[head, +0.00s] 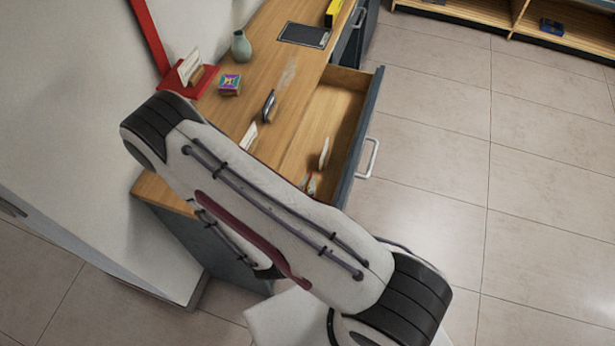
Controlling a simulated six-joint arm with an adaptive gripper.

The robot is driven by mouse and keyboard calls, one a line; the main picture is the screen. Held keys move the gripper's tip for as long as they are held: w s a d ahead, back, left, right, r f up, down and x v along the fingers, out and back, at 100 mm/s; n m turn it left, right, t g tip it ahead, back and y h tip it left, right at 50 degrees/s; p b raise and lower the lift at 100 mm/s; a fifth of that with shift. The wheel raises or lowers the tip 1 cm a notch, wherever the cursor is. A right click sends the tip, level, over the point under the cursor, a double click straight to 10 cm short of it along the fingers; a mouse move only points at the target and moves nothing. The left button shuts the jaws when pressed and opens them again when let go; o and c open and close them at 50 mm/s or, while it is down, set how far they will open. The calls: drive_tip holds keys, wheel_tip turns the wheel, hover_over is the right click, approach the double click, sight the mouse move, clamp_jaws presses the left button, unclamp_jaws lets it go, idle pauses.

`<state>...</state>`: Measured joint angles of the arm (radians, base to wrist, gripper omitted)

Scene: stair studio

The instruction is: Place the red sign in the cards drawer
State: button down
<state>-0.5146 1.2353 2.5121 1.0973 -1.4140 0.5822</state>
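An open drawer (343,103) slides out from the wooden-topped desk, its dark front and pale handle facing right. A small whitish card-like piece (324,153) stands tilted in it, with small red and white bits (311,184) near its front end. I cannot make out a clear red sign. A red flat piece (205,84) lies at the desk's wall side, with a white card in a wooden holder (191,68) on it. A red strip (149,35) runs up the wall behind. My gripper is not visible; my arm crosses the view and hides part of the desk.
On the desk (275,45) are a colourful box (229,84), a green vase (241,46), a dark tablet-like panel (304,35), a yellow item (334,12), a dark upright holder (268,105) and a white card (248,136). The tiled floor at right is clear.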

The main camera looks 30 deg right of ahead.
drive_tip(key=shift+f, duration=1.85)
drive_tip(key=c, duration=2.3)
unclamp_jaws()
drive_tip(key=shift+f, duration=0.1)
drive_tip(key=shift+v, duration=2)
